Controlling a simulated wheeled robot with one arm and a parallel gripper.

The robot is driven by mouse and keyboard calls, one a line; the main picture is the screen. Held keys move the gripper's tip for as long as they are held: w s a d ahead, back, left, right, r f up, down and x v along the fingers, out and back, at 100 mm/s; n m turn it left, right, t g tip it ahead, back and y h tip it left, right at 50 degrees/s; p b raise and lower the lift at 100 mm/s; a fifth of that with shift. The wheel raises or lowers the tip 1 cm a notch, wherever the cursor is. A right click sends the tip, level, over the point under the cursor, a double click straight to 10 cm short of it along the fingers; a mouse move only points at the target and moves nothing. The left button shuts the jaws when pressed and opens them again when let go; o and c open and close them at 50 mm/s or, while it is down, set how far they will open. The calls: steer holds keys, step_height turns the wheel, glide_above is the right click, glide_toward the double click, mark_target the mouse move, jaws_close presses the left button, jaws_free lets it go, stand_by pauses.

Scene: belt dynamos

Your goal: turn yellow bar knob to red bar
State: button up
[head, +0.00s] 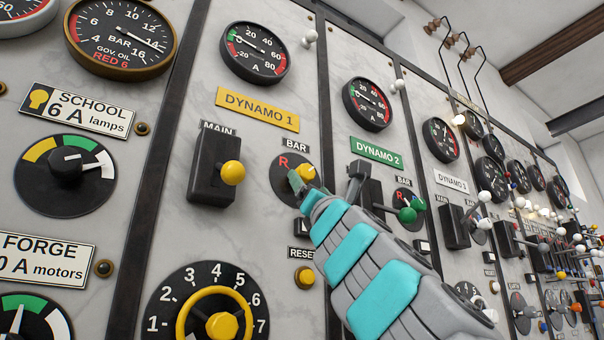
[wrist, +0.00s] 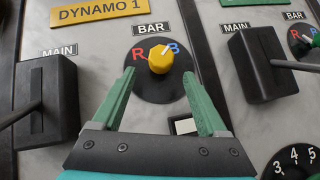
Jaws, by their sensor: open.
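The yellow BAR knob (wrist: 160,59) sits on a round black dial plate (wrist: 157,93) below the DYNAMO 1 label. The plate has a red R on the left and a blue B on the right. The knob's pale pointer mark leans up and right, toward the B. My gripper (wrist: 159,77) is open, its two green fingers to the left and right of the knob's lower side, with no clear contact visible. In the head view the knob (head: 309,171) is partly hidden by my gripper (head: 299,182).
The black MAIN switch of Dynamo 1 (head: 212,165) stands out left of the knob. The Dynamo 2 MAIN switch (wrist: 264,65) stands out to the right. A yellow RESET button (head: 304,276) and a yellow ring handwheel (head: 190,316) are below.

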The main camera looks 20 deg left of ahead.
mark_target(306, 179)
steer(key=p+x, duration=0.5)
steer(key=shift+w+r, duration=0.1)
steer(key=shift+r, duration=0.3)
steer(key=shift+w+a+r+p, duration=0.25)
steer(key=shift+w+p, duration=0.1)
steer(key=shift+p, duration=0.2)
steer(key=shift+f, duration=0.1)
jaws_close()
